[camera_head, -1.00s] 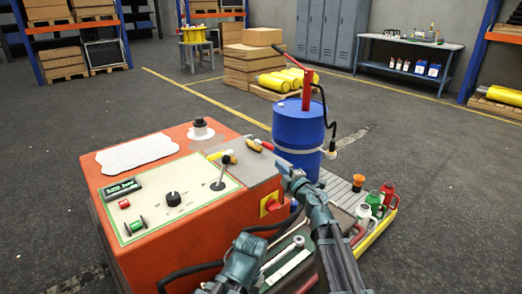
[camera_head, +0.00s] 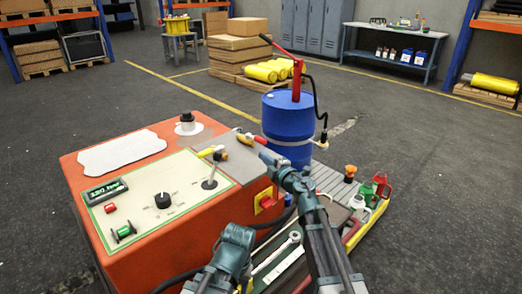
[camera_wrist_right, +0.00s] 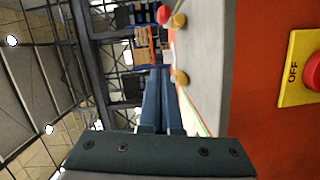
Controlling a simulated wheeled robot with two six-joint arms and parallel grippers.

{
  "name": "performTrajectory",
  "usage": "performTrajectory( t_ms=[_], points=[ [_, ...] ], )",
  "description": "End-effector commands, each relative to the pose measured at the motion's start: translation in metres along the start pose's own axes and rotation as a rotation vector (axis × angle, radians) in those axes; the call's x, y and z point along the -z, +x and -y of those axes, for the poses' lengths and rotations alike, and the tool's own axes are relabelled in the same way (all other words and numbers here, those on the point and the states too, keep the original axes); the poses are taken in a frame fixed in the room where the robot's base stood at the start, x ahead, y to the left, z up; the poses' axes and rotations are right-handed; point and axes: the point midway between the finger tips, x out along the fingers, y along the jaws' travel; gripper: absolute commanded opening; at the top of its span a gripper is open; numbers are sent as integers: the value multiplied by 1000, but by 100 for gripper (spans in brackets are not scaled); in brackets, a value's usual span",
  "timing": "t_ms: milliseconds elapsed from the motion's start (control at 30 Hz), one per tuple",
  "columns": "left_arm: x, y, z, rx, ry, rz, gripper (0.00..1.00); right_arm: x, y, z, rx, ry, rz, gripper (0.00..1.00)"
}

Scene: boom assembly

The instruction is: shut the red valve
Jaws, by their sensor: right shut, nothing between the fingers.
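The red valve (camera_head: 257,139) has a brass body and a red lever. It stands on the grey plate of the orange cabinet, near the blue barrel. In the right wrist view its red handle (camera_wrist_right: 163,15) and brass body show at the top, beyond my fingers. A yellow-handled valve (camera_head: 212,151) stands left of it. My right gripper (camera_head: 266,154) is shut and empty, just on the near side of the red valve; contact cannot be made out. Its fingers (camera_wrist_right: 160,75) point along the plate. My left arm's end (camera_head: 238,236) is low in front of the cabinet; its fingers are not clear.
The orange cabinet top carries a black lever (camera_head: 210,176), a dial (camera_head: 163,200) and a paper sheet (camera_head: 121,152). The blue barrel (camera_head: 288,123) stands just behind. Bottles and tools lie to the right.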

Motion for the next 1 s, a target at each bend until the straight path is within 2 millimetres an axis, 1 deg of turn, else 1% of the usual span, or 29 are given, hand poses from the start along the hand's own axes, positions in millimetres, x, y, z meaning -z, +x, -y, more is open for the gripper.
performTrajectory(
  t_ms=[167, 267, 367, 633, 700, 800, 900, 1000],
  points=[
    [0, 1, 0, 0, 0, 0, 51, -1, 16, 0, 0, 0, -1, 0],
    [0, 2, 0, 0, 0, 0, 51, 0, 30, 0, 1, -1, -2, 0],
    [0, 3, 0, 0, 0, 0, 51, -1, 48, 0, 1, -1, -2, 0],
    [0, 5, 0, 0, 0, 0, 51, -1, 105, 0, 0, 0, -1, 0],
    [1, 9, -1, 0, 0, 0, 51, -16, 104, 2, 0, 0, 3, 0],
    [1, 12, -1, 1, 0, 0, 51, -30, 107, 1, 0, 0, 3, 0],
    [1, 13, -1, 1, 0, 0, 51, -37, 108, 1, 0, 0, 0, 0],
    [1, 13, -1, 1, 0, 0, 51, -39, 108, 0, 0, 1, 0, 0]
  ],
)
